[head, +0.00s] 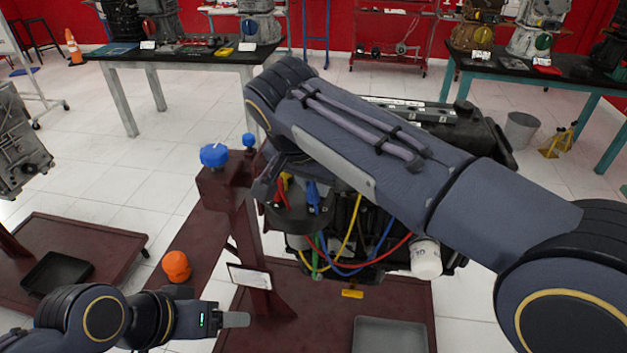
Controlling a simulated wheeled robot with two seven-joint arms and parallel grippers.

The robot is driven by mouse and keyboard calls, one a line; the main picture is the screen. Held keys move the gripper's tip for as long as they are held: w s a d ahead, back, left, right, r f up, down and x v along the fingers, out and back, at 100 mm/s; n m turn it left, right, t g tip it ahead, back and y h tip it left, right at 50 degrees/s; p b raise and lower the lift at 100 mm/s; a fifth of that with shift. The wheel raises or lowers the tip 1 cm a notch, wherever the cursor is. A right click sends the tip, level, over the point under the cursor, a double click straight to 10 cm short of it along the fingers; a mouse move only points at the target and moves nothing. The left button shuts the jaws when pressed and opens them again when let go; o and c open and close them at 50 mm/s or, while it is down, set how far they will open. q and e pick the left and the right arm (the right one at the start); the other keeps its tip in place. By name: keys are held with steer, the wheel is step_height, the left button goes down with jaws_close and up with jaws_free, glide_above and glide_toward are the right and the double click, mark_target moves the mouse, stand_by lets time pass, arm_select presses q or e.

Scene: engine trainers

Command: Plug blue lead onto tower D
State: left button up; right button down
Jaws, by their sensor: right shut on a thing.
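The blue lead's plug end (314,197) stands over the dark round distributor cap (298,216), under my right wrist. My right gripper (284,186) points down there and is shut on the blue lead, though my arm hides most of the grip. A red lead end (282,194) and a yellow lead end (286,180) show beside it. I cannot tell which tower is D, nor whether the blue plug touches one. Coloured wires loop below the cap across the engine (375,225). My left gripper (240,319) is low at the left, away from the engine; its jaw gap does not show.
A dark red stand post (240,220) with blue knobs (214,155) rises just left of the cap. An orange knob (177,266) sits on the red beam. A white cylinder (425,258) is on the engine's right. A grey tray (390,335) lies below.

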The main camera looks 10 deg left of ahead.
steer(key=shift+f, duration=0.1)
steer(key=c, duration=1.2)
jaws_free()
steer(key=d+v, duration=0.1)
steer(key=v, duration=0.7)
steer(key=s+d+f+n+g+y, duration=0.1)
steer(key=d+f+y, duration=0.1)
steer(key=d, duration=0.8)
steer(key=d+f+y, duration=0.1)
steer(key=d+f, duration=0.2)
steer(key=d, duration=0.7)
steer(key=s+d+f+t+y, duration=0.1)
steer(key=s+d+f, duration=0.3)
steer(key=s+f, duration=0.3)
steer(key=s+d+f+t+y, duration=0.1)
steer(key=s+d+f, duration=0.4)
steer(key=s+f, duration=0.2)
steer(key=s, duration=0.2)
steer(key=shift+s+p, duration=0.35)
steer(key=shift+p, duration=0.05)
